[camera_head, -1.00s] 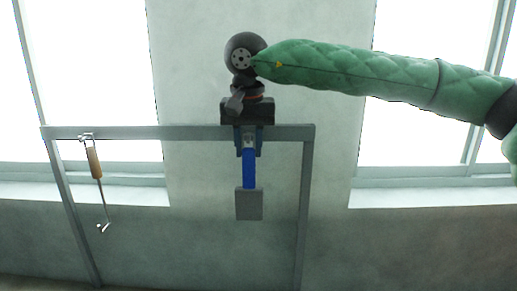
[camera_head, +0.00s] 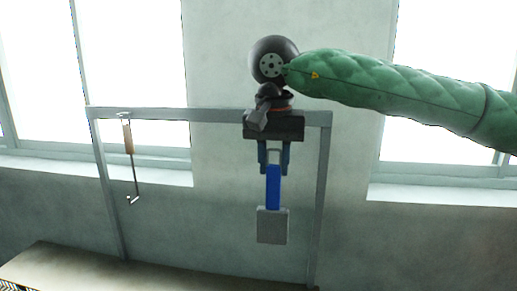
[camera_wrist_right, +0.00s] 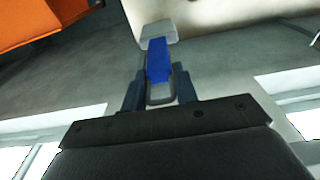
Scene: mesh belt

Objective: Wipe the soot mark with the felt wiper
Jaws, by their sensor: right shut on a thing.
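My right gripper (camera_head: 274,158) is shut on the felt wiper's upper end. The wiper has a blue handle (camera_head: 273,187) and a flat grey pad (camera_head: 272,225) at its lower end. It hangs upright below the gripper, in front of the grey frame. In the right wrist view the blue handle (camera_wrist_right: 158,62) lies between the two fingers, with the pale pad (camera_wrist_right: 157,32) beyond. The soot mark is not visible in either view. My left gripper is not in view.
A grey metal frame (camera_head: 215,115) stands behind the wiper. A wooden-handled hooked tool (camera_head: 129,138) hangs from its bar. A pale surface (camera_head: 70,270) shows at lower left, with a dark striped patch (camera_head: 14,286). An orange object (camera_wrist_right: 40,20) is at upper left in the wrist view.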

